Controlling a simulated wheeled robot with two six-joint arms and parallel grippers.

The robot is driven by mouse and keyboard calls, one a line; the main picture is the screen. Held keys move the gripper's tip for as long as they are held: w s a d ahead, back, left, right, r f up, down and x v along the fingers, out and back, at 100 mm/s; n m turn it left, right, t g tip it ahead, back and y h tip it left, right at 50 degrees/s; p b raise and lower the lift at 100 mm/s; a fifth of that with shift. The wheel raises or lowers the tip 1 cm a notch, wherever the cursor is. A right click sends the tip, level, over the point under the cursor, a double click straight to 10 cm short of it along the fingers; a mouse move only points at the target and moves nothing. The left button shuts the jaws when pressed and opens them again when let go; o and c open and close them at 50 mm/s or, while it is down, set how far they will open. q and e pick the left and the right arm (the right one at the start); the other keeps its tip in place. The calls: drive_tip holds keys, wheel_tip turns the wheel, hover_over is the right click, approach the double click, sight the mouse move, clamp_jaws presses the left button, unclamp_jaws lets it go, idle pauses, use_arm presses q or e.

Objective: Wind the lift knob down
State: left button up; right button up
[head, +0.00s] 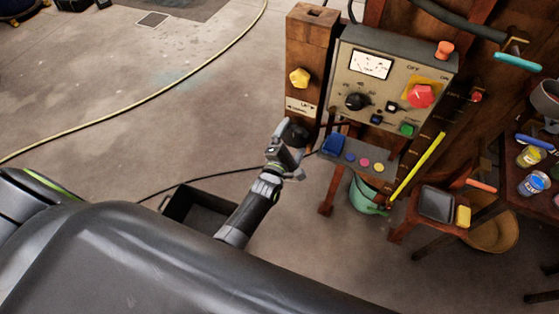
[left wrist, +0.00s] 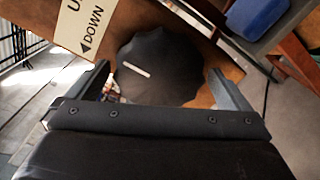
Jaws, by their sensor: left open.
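The lift knob (head: 294,132) is a black knob low on the wooden post (head: 309,54), under a pale label (head: 301,106). In the left wrist view the knob (left wrist: 160,55) has a scalloped rim and a white index mark, and the label (left wrist: 88,25) reads "DOWN" with an arrow; its other word is cut off. My left gripper (head: 287,146) is at the knob. In the left wrist view its open fingers (left wrist: 160,90) stand on either side of the knob, with gaps showing. I cannot tell whether they touch it. My right gripper is not in view.
A yellow knob (head: 299,78) sits higher on the post. A control panel (head: 392,75) with a gauge and a red knob stands to the right. A small shelf (head: 375,152) holds a blue block (head: 333,145). A black bin (head: 198,208) is on the floor.

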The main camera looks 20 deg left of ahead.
use_arm(q)
drive_tip(key=s+p, duration=0.1)
drive_tip(key=s, duration=1.5)
drive_tip(key=shift+s+a, duration=0.25)
drive_tip(key=s+a+f+m+g+b, duration=0.1)
drive_tip(key=s+a+f+m+g, duration=0.2)
drive_tip(key=f, duration=0.6)
drive_tip(key=s+f+m+g+y+b, duration=0.1)
drive_tip(key=s+f+m+g, duration=0.2)
drive_tip(key=s+f+m, duration=0.35)
drive_tip(key=s+a+f+m+g+b, duration=0.1)
drive_tip(key=s+a+f+m+g, duration=0.1)
drive_tip(key=f, duration=0.8)
drive_tip(key=s+a+f+m+g+b, duration=0.1)
drive_tip(key=s+a+f+m+g, duration=0.1)
drive_tip(key=s, duration=0.5)
drive_tip(key=s+a+f+m+g+b, duration=0.1)
drive_tip(key=s+a+f+m+g, duration=0.2)
drive_tip(key=s+f, duration=0.4)
drive_tip(key=s+a+f+m+g, duration=0.2)
drive_tip(key=s+f+m, duration=0.3)
drive_tip(key=s, duration=0.3)
drive_tip(key=shift+a+m+g+y+b, duration=0.35)
drive_tip(key=shift+m+g, duration=0.3)
drive_tip(key=shift+g, duration=0.25)
drive_tip(key=shift+d, duration=0.1)
drive_tip(key=shift+c, duration=0.3)
